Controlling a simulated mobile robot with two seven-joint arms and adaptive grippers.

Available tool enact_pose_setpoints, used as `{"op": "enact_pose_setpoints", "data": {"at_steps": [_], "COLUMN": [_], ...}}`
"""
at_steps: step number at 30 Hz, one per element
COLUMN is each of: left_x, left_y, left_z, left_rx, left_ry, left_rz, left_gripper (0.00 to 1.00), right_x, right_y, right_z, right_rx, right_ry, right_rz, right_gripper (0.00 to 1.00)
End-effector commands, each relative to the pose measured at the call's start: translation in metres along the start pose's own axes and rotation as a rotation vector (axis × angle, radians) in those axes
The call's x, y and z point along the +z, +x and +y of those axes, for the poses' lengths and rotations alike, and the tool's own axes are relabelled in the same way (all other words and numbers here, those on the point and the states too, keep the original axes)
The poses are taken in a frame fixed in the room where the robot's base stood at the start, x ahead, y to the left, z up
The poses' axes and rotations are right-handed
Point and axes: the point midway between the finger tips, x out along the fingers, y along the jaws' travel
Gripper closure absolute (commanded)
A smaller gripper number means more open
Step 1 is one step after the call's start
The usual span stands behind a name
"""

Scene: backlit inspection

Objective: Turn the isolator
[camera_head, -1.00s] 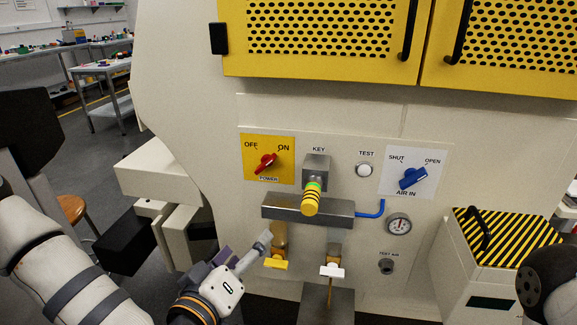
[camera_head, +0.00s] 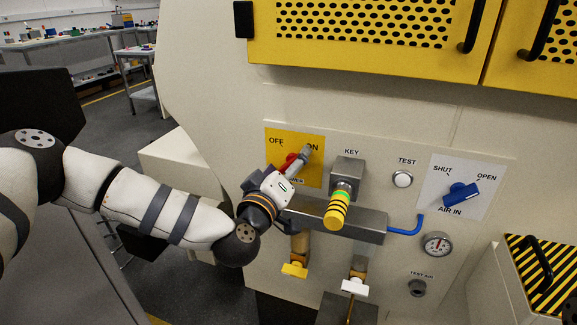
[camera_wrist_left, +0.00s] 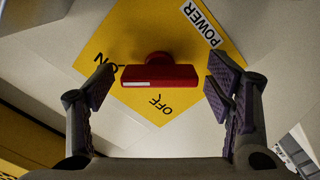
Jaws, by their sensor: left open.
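The isolator is a red handle (camera_head: 288,162) on a yellow plate (camera_head: 312,172) marked OFF, ON and POWER. My left gripper (camera_head: 304,158) is in front of it and partly hides the handle and the plate. In the left wrist view the red handle (camera_wrist_left: 160,76) lies level across the picture, between the two open fingers (camera_wrist_left: 163,84), with a gap on each side. The white mark on the handle is at its left end, on the side of the ON label. My right gripper is not in view.
Right of the plate are a key block (camera_head: 347,170) with a striped yellow key grip (camera_head: 338,210), a TEST button (camera_head: 402,179) and a blue AIR IN handle (camera_head: 462,194). A metal bar (camera_head: 366,222) juts out below. Yellow perforated doors (camera_head: 380,40) are above.

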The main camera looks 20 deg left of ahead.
Motion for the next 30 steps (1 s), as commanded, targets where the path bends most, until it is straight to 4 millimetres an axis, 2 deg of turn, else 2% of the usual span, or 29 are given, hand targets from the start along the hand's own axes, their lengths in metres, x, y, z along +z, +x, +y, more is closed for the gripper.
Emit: {"op": "enact_pose_setpoints", "data": {"at_steps": [5, 9, 12, 22, 30], "left_x": [-0.0003, -0.0003, -0.0003, -0.0004, -0.0003], "left_y": [0.0001, -0.0001, -0.0002, -0.0003, -0.0002], "left_z": [0.0005, 0.0004, 0.0004, 0.0004, 0.0], "left_rx": [0.0, 0.0, 0.0, 0.001, 0.001], "left_ry": [0.0, 0.0, 0.0, -0.038, -0.213], "left_rz": [0.0, 0.0, 0.0, 0.0, 0.0], "left_gripper": [0.27, 0.56, 0.75, 0.75, 0.75], "right_x": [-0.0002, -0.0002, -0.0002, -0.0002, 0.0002], "right_y": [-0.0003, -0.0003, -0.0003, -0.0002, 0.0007], "right_z": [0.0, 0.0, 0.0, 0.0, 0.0], "right_rx": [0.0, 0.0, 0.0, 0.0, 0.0], "right_ry": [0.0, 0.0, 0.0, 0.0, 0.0], "right_rz": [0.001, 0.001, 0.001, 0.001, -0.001], "right_gripper": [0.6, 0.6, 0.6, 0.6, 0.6]}}
